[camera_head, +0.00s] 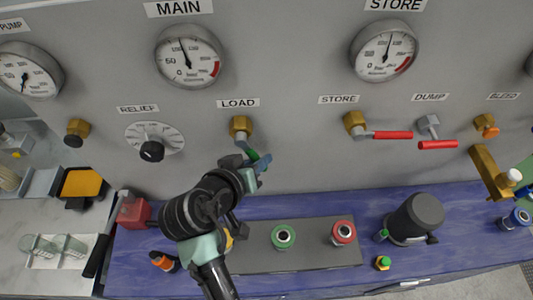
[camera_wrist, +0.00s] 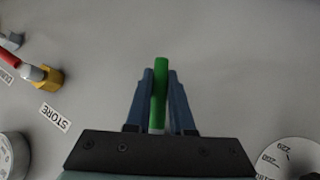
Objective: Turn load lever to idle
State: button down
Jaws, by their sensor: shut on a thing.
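The load valve (camera_head: 241,127) is a brass fitting on the grey panel under the LOAD label (camera_head: 238,103). Its lever has a green handle (camera_head: 250,151), pointing down and to the right from the fitting in the head view. My gripper (camera_head: 262,162) is at the lever, with its blue fingers on the handle. In the wrist view the green handle (camera_wrist: 160,85) lies between the two blue fingers of my gripper (camera_wrist: 160,100), which are shut on it. The fitting itself is not visible in the wrist view.
The store lever (camera_head: 392,135) and dump lever (camera_head: 437,144), both red, are to the right. The relief knob (camera_head: 152,149) is to the left. Below, the blue table (camera_head: 310,202) bears a grey plate with green (camera_head: 283,237) and red (camera_head: 343,233) ring fittings, and a dark cylinder (camera_head: 415,217).

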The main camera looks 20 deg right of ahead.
jog(key=shift+w+a+f+m+t+y+p, duration=0.25)
jog(key=shift+a+m+y, duration=0.25)
jog(key=shift+a+y, duration=0.3)
jog(key=shift+w+a+f+m+t+y+p, duration=0.15)
jog(key=shift+a+m+y+p, duration=0.3)
jog(key=shift+y, duration=0.55)
jog(key=shift+a+r, duration=0.1)
jog(key=shift+a, duration=0.15)
jog(key=c, duration=0.8)
grip_release()
jog(key=b+v, duration=0.2)
jog(key=v, duration=1.1)
jog(key=shift+w+d+r, duration=0.1)
